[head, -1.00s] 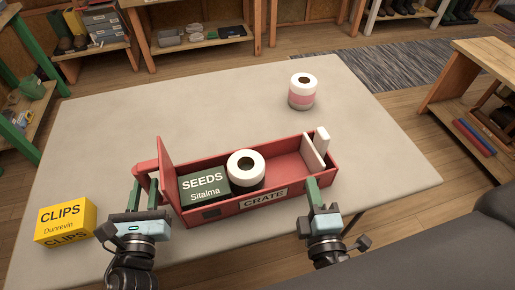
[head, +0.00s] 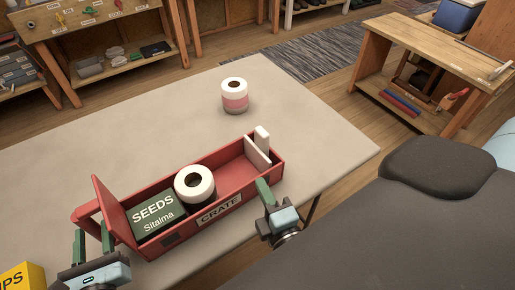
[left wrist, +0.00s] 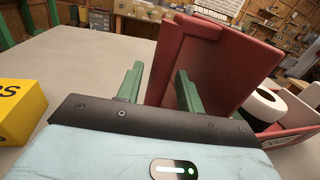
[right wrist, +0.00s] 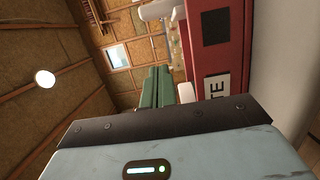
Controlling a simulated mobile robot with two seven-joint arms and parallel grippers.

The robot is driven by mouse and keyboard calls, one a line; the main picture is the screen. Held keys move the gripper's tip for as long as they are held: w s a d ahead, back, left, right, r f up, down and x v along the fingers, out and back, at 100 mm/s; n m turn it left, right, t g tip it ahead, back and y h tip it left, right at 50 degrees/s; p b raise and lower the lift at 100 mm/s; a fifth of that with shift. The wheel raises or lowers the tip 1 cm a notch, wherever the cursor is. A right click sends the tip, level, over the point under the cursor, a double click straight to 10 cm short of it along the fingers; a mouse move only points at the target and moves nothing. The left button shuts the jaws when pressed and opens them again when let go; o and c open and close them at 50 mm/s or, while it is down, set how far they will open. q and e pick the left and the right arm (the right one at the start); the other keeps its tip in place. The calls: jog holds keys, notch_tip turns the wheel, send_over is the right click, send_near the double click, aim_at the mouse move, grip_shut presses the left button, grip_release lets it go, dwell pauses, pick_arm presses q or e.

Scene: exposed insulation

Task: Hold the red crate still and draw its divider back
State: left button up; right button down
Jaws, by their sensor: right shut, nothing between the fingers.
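The red crate (head: 112,205) stands on the pale table with its long front towards me. A white divider (head: 256,154) with a raised tab stands across it near the right end. The crate holds a dark green SEEDS box (head: 153,214) and a white-topped roll (head: 195,184). My left gripper (head: 93,240) is open at the crate's left end, by its handle. In the left wrist view its fingers (left wrist: 157,84) are apart, with red crate parts behind and between them. My right gripper (head: 264,187) is shut and empty by the crate's front right corner, below the divider.
A yellow CLIPS box (head: 20,278) is at the lower left, partly cut off. A pink and white roll (head: 234,95) stands farther back on the table (head: 150,125). A wooden bench (head: 420,52) stands at the right.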

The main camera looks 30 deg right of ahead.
pick_arm(q)
jog(key=shift+o, duration=0.9)
jog(key=shift+r, duration=0.15)
jog(key=shift+f, duration=0.2)
jog(key=s+a, duration=0.2)
jog(key=s, duration=1)
jog(key=shift+r, duration=0.15)
jog(key=shift+w, duration=0.1)
